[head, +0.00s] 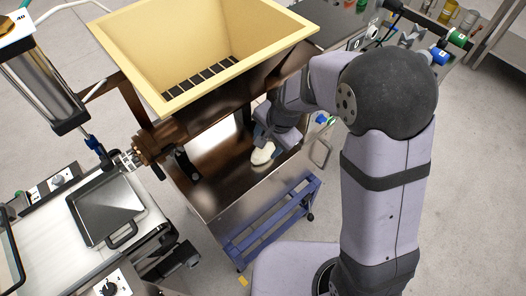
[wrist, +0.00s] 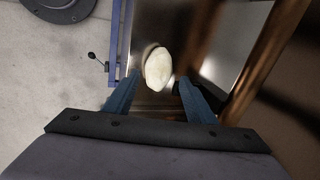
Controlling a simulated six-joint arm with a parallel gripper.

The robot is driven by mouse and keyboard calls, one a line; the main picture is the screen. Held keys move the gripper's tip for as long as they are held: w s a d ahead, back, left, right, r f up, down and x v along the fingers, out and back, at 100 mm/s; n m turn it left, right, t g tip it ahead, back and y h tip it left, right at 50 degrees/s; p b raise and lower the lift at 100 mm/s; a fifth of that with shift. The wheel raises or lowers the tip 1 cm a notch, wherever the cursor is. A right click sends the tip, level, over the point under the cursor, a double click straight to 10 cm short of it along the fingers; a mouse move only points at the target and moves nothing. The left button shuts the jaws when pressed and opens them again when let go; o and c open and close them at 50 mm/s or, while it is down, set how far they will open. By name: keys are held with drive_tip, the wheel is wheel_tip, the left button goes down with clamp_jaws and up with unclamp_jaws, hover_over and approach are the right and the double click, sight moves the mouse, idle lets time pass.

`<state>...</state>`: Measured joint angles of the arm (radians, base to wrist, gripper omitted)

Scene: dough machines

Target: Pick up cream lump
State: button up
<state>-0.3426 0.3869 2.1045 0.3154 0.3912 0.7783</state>
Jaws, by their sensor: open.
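The cream lump (wrist: 159,69) is a pale, smooth oval. It lies on the shiny metal tray (wrist: 145,18) of the machine. In the head view the lump (head: 262,153) shows beside the end of my arm, on the tray below the yellow hopper. My gripper (wrist: 155,84) is open in the wrist view, with its two blue fingers apart. The lump is ahead of the fingertips and roughly between their lines, a little left of the middle. Nothing is held. In the head view the fingers are mostly hidden by my wrist.
The yellow hopper (head: 201,45) stands over the back of the tray. A blue frame (head: 268,222) runs along the tray's front. A dark pan (head: 106,209) sits on the machine at the left.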

drive_tip(key=shift+w+m, duration=0.15)
drive_tip(key=shift+m, duration=0.65)
drive_tip(key=shift+d+x, duration=0.2)
drive_tip(key=shift+x, duration=1.65)
drive_tip(key=shift+d+x, duration=0.15)
drive_tip(key=shift+x, duration=1.65)
drive_tip(key=shift+w, duration=0.1)
drive_tip(key=c, duration=1)
drive_tip(key=shift+r, duration=0.1)
wheel_tip(320, 180, up, 10)
drive_tip(key=shift+p, duration=0.4)
